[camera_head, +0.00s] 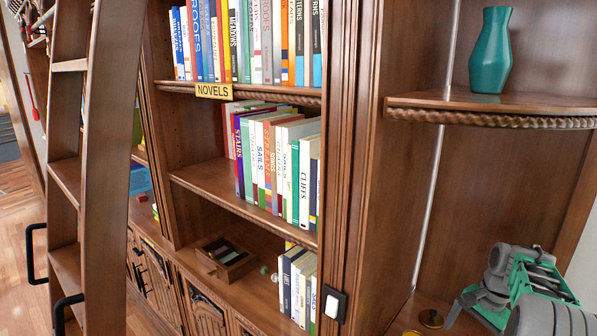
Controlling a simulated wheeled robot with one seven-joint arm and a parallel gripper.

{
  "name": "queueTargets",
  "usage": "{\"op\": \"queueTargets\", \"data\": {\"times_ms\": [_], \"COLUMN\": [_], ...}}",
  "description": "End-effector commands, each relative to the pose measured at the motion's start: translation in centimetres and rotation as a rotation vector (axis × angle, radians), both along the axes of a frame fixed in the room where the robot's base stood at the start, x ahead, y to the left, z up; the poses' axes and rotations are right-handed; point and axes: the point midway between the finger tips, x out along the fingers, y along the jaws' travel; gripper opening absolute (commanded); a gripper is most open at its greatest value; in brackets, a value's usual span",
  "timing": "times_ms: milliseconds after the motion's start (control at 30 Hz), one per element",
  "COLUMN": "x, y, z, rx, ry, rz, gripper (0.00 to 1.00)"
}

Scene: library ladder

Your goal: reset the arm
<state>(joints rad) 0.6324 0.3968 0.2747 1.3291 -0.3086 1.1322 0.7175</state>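My arm, grey with green parts, shows folded in the lower right corner in front of the corner cabinet. What looks like my gripper (474,306) is at the left end of these parts, low over the lower shelf. Its fingers are small and partly hidden by the arm links, so I cannot tell whether they are open or shut. I see nothing clearly held.
A wooden ladder (103,150) stands at the left. Shelves of books (275,160) fill the middle, with a NOVELS sign (213,91). A small open wooden box (226,258) sits on the lower shelf. A teal vase (490,50) stands on the upper right shelf.

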Motion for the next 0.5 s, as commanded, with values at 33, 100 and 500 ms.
{"op": "queueTargets", "data": {"times_ms": [33,100,500], "x": [-1.4,-4.1,-18.8], "y": [0.7,2.0,17.2], "z": [-2.0,-4.4,-1.0], "rx": [0.013,0.026,-0.139], "ry": [0.02,0.043,0.016], "rz": [0.075,0.21,0.739], "gripper": [0.89,0.89,0.89]}}
